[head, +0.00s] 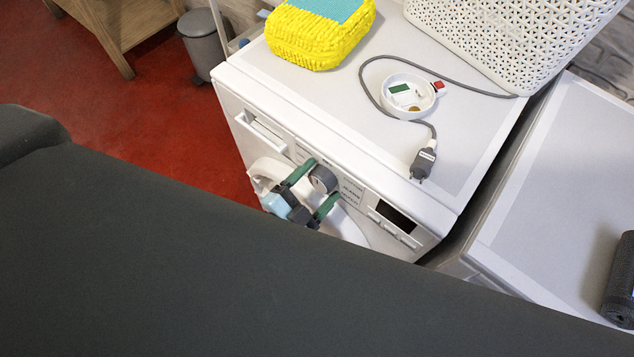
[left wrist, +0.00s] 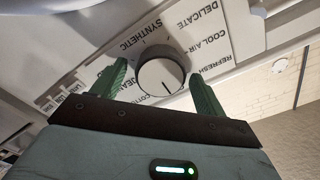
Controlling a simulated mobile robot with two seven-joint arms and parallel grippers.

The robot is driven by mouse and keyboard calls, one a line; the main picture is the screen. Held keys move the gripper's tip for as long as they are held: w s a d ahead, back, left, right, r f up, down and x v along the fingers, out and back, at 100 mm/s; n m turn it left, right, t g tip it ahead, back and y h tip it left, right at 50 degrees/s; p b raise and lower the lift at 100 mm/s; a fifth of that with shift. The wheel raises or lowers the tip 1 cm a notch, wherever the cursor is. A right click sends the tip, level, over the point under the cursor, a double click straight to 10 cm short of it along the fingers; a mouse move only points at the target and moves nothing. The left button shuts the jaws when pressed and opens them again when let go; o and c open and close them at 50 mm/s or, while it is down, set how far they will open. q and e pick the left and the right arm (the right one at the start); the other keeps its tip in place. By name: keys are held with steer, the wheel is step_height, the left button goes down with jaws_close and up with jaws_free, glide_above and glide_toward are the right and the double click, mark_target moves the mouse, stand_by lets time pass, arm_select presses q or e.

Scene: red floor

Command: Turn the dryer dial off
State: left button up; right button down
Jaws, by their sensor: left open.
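The dryer (head: 372,190) is a white machine with a control panel on its front face. Its round grey dial (head: 322,180) sits in the middle of the panel. In the left wrist view the dial (left wrist: 161,73) has a dark pointer line, with labels such as SYNTHETIC, DELICATE, COOL AIR and REFRESH around it. My left gripper (head: 326,183) is open, with one green finger on each side of the dial. The left wrist view also shows the gripper fingers (left wrist: 161,88) flanking the dial; I cannot tell if they touch it. My right gripper is not in view.
On the dryer top are a yellow sponge-like block (head: 315,35), a white basket (head: 500,35) and a round white dish (head: 409,96) with a grey cable and plug (head: 423,162). A dark display (head: 397,218) is right of the dial. A second white machine (head: 545,220) stands at the right.

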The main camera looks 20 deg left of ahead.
arm_select(q)
steer(key=shift+s, duration=0.1)
steer(key=b+v, duration=0.1)
steer(key=v, duration=0.6)
steer(key=shift+s+a, duration=0.15)
steer(key=shift+s, duration=0.1)
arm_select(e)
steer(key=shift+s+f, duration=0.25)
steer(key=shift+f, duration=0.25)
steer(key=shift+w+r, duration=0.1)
arm_select(q)
steer(key=s+a+f+n+g+y+p, duration=0.2)
steer(key=s+a+f+n+g+p, duration=0.1)
steer(key=s, duration=0.5)
steer(key=s+a+f+n+g+y+p, duration=0.2)
steer(key=s+a+f+n+g+p, duration=0.1)
steer(key=s+n, duration=0.4)
steer(key=shift+s+f+n+g+p, duration=0.4)
steer(key=shift+f+g+p, duration=0.3)
steer(key=shift+g+p, duration=0.35)
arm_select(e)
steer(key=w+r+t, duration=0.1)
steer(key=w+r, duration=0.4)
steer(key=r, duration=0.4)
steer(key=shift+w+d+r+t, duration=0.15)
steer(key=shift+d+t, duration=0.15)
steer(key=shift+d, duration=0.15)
